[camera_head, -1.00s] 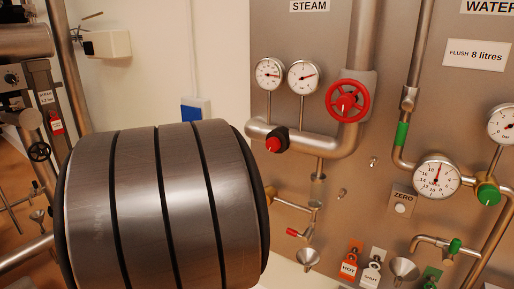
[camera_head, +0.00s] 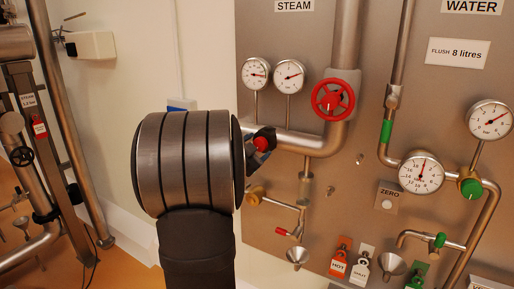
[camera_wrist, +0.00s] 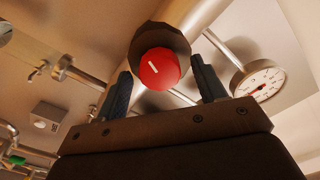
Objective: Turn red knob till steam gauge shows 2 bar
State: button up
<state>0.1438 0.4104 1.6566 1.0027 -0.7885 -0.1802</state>
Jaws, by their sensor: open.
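The red knob (camera_head: 261,144) sits on the steam pipe, partly hidden by my arm. In the wrist view the round red knob (camera_wrist: 160,69) has a white mark and a dark collar behind it. My gripper (camera_wrist: 161,72) is open, with one black finger on either side of the knob. A gap shows beside the fingers; I cannot tell if either touches. In the head view my gripper (camera_head: 254,143) is at the knob, mostly hidden by my wrist. Two steam gauges, a left one (camera_head: 255,74) and a right one (camera_head: 289,76), stand above the pipe; their readings are too small to read.
A red handwheel (camera_head: 333,98) is on the steam pipe, right of the knob. A small valve with a red handle (camera_head: 283,232) and a funnel (camera_head: 297,256) are below. The water gauges (camera_head: 421,173) and green knob (camera_head: 470,188) are further right.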

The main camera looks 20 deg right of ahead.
jog(key=shift+w+d, duration=0.1)
jog(key=shift+d, duration=0.05)
jog(key=shift+c, duration=0.4)
jog(key=c, duration=0.9)
jog(key=shift+n, duration=0.3)
jog(key=n, duration=0.3)
jog(key=shift+n, duration=2.5)
